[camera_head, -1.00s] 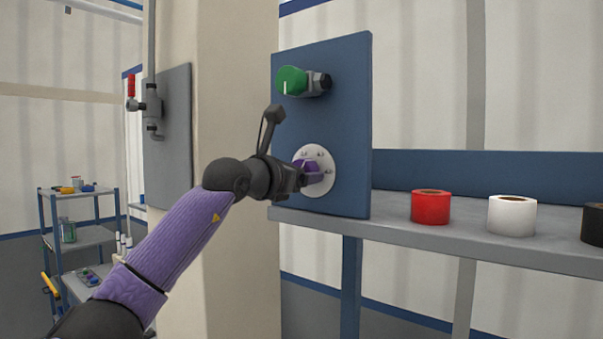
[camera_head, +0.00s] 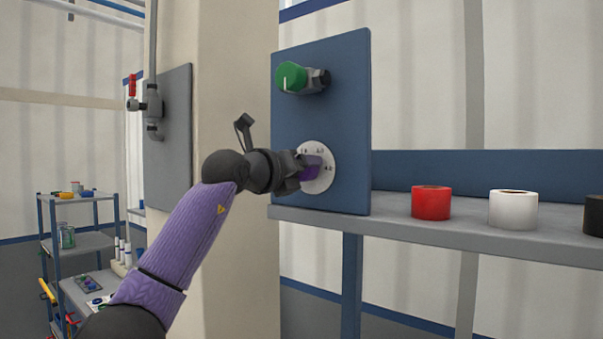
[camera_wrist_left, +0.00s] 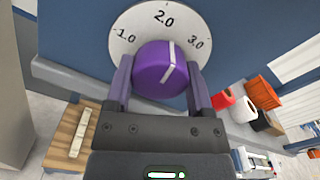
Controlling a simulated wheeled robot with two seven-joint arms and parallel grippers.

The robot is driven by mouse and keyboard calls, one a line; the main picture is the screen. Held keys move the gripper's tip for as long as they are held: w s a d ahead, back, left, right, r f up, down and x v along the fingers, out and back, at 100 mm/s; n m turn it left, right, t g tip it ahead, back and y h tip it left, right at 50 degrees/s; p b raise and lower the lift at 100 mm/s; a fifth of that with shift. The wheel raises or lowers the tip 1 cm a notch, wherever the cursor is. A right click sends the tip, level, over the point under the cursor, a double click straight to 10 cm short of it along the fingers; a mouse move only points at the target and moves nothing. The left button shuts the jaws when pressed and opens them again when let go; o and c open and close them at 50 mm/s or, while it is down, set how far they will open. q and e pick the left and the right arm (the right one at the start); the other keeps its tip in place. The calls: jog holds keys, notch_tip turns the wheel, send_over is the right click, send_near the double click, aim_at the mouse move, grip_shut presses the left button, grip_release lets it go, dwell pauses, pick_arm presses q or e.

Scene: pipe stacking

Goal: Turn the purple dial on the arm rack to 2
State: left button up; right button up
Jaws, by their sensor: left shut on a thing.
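The purple dial (camera_head: 313,168) sits on a round white scale plate (camera_head: 328,177) on the blue panel (camera_head: 345,110). My left gripper (camera_head: 308,170) is shut on the dial, one finger on each side. In the left wrist view the dial (camera_wrist_left: 158,72) shows a white pointer line, and the plate (camera_wrist_left: 125,22) reads 1.0, 2.0 and 3.0. The line points up and slightly right, close to 2.0 and leaning a little toward 3.0. Its exact alignment is hard to tell. My right gripper is not in view.
A green knob (camera_head: 291,77) sits above the dial on the same panel. Red (camera_head: 431,203), white (camera_head: 513,210) and black (camera_head: 593,216) rolls stand on the grey shelf (camera_head: 400,227) at right. A pillar (camera_head: 235,80) and a red-handled valve (camera_head: 152,105) are at left.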

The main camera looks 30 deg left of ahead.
pick_arm(q)
jog(key=shift+r+n, duration=0.1)
jog(key=shift+n, duration=1.4)
jog(key=o, duration=1.2)
jog(key=shift+o, duration=0.2)
jog(key=shift+s+b, duration=0.1)
jog(key=shift+b, duration=0.25)
jog(key=s+b, duration=0.4)
jog(key=s, duration=0.5)
jog(key=shift+s+a+b, duration=0.3)
jog(key=shift+s+a, duration=0.1)
jog(key=shift+a, duration=0.05)
